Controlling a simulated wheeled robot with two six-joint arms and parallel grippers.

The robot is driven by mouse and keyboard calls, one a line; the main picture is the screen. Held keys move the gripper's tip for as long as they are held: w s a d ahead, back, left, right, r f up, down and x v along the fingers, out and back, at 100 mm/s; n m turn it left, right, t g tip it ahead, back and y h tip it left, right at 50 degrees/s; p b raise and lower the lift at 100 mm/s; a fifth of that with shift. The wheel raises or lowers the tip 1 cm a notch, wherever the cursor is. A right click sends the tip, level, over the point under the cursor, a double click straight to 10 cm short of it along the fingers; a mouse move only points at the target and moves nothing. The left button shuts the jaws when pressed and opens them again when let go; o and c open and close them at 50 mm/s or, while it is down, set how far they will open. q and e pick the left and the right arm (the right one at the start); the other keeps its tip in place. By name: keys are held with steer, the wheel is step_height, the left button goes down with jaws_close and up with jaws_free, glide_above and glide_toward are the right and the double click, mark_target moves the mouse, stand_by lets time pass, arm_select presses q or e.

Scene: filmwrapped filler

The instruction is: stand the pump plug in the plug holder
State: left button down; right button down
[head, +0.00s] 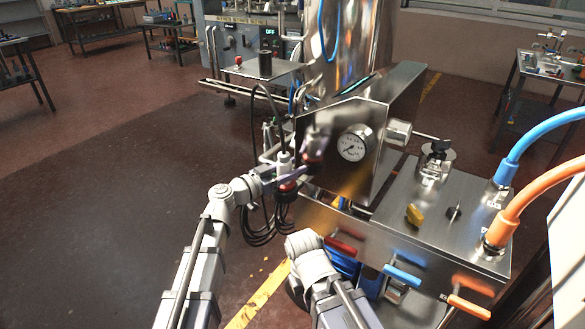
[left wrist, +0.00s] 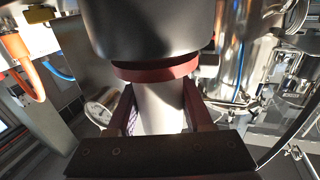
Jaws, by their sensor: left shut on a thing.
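My left gripper (head: 284,176) is shut on the pump plug (head: 287,188), beside the steel gauge cabinet. The plug has a pale grey neck, a red ring and a dark body below. In the left wrist view my left gripper (left wrist: 160,112) has its reddish fingers on both sides of the grey neck of the plug (left wrist: 153,35). The red ring and the wide dark body fill the top of that view. A black cable arcs above the plug. I cannot make out the plug holder for certain. My right gripper is not in view.
A steel cabinet with a round gauge (head: 353,143) stands right of the plug, its shiny face mirroring it. A steel console (head: 390,215) carries knobs and thick blue (head: 545,130) and orange (head: 530,195) hoses. Black cable coils (head: 265,232) hang below. Floor at left is clear.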

mark_target(278, 174)
arm_select(q)
steer(key=shift+c, duration=1.1)
jaws_free()
steer(key=shift+f, duration=0.1)
steer(key=v, duration=0.7)
steer(key=shift+s+a, duration=0.25)
steer(key=shift+a, duration=0.05)
steer(key=shift+a, duration=0.1)
